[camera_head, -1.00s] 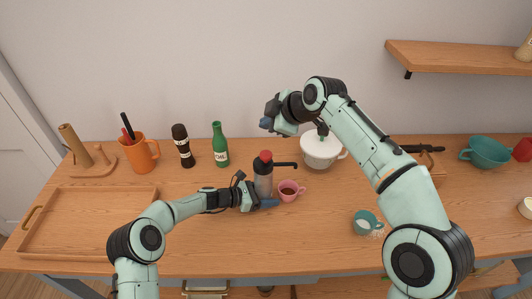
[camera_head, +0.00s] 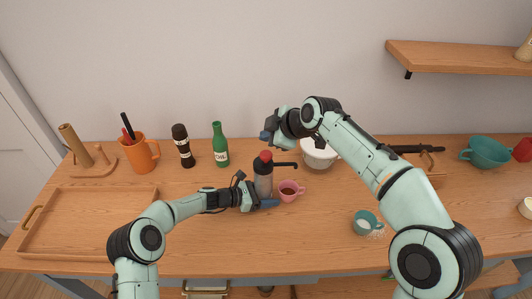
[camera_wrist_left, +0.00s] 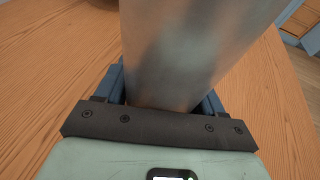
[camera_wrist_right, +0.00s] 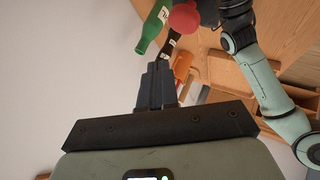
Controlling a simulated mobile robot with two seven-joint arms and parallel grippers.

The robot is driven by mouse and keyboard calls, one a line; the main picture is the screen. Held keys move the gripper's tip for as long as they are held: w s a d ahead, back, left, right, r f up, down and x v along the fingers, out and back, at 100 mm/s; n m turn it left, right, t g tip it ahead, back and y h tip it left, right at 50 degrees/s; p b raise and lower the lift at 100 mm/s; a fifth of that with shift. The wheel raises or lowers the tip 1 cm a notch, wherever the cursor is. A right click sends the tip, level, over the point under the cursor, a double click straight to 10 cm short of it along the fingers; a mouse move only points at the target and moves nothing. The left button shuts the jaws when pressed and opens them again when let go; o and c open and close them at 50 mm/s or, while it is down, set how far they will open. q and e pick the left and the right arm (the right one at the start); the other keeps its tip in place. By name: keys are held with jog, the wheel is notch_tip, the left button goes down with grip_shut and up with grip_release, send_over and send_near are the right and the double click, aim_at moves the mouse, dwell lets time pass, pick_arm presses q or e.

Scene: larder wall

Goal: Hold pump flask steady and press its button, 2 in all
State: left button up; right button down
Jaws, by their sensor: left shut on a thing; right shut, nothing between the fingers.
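The pump flask (camera_head: 263,182) stands on the counter, a grey metal body with a red button (camera_head: 265,156) on top and a dark spout pointing right. My left gripper (camera_head: 262,203) is shut around its lower body; in the left wrist view the metal body (camera_wrist_left: 190,50) fills the space between the fingers. My right gripper (camera_head: 267,136) is shut and empty, above the flask and apart from the button. The right wrist view shows the red button (camera_wrist_right: 185,17) beyond the fingertips (camera_wrist_right: 158,68). A pink cup (camera_head: 290,191) with dark liquid stands under the spout.
A green bottle (camera_head: 220,146), a dark shaker (camera_head: 183,147) and an orange utensil mug (camera_head: 139,153) stand to the left, behind a wooden tray (camera_head: 90,248). A white pot (camera_head: 318,157) is behind my right arm.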

aim_at(265, 153)
jog(key=shift+f, duration=1.5)
jog(key=shift+f, duration=0.1)
dwell(0.8)
jog(key=shift+f, duration=0.35)
jog(key=shift+f, duration=1.2)
dwell(1.0)
jog(key=shift+r, duration=1.6)
jog(key=shift+r, duration=0.1)
jog(key=shift+r, duration=2.4)
